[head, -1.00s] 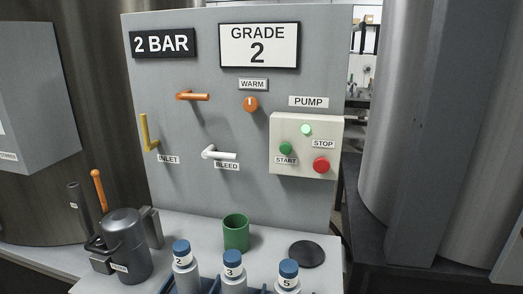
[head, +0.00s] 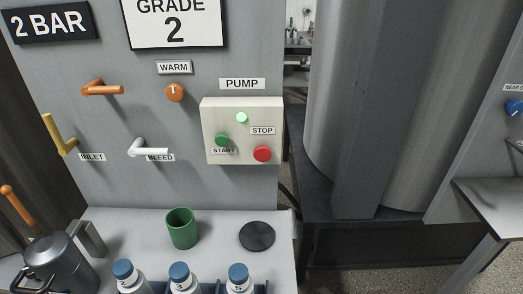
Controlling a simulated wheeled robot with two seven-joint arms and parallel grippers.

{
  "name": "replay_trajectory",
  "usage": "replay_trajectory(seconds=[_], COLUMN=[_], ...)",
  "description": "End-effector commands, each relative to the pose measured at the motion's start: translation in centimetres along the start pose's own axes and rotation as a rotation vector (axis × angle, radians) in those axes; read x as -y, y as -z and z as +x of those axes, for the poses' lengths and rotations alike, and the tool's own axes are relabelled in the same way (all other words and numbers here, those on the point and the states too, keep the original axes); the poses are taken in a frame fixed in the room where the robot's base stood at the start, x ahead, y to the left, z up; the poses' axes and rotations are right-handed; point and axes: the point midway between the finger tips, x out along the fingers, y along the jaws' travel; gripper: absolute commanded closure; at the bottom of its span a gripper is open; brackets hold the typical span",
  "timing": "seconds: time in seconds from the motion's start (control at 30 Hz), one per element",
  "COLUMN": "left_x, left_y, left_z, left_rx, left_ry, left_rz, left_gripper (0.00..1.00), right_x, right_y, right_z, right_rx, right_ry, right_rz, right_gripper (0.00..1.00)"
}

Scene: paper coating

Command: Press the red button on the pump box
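The pump box (head: 213,112) is a cream box on the grey panel, under a PUMP label. Its red button (head: 262,154) sits at the lower right, below the STOP label (head: 262,131). A green button (head: 222,139) sits at the lower left above the START label. A light green lamp (head: 242,118), which looks lit, is at the top. Nothing covers the box. Neither of my grippers is in the head view.
An orange handle (head: 103,90), orange knob (head: 175,92), yellow lever (head: 58,134) and white handle (head: 148,146) stick out left of the box. Below are a green cup (head: 181,228), a black disc (head: 257,236), blue-capped bottles (head: 179,274) and a grey pot (head: 57,262).

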Motion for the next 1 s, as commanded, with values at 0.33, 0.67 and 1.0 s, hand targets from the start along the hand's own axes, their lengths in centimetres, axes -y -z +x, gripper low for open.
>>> replay_trajectory(seconds=[0.33, 0.67, 1.0], left_x=[0.02, -0.02, -0.07], left_y=[0.04, 0.23, 0.22], left_z=[-0.08, -0.13, -0.13], left_rx=[0.001, -0.002, -0.002], left_ry=[0.001, 0.0, -0.001], left_rz=[0.001, 0.002, 0.002], left_gripper=[1.0, 1.0, 1.0], right_x=[-0.14, -0.11, -0.04], right_y=[0.72, 0.81, 0.68], right_z=[0.15, 0.13, 0.08], right_rx=[-0.01, -0.011, -0.009], right_ry=[-0.001, 0.0, 0.001], right_rz=[-0.006, -0.007, -0.007], right_gripper=[0.69, 0.69, 0.69])
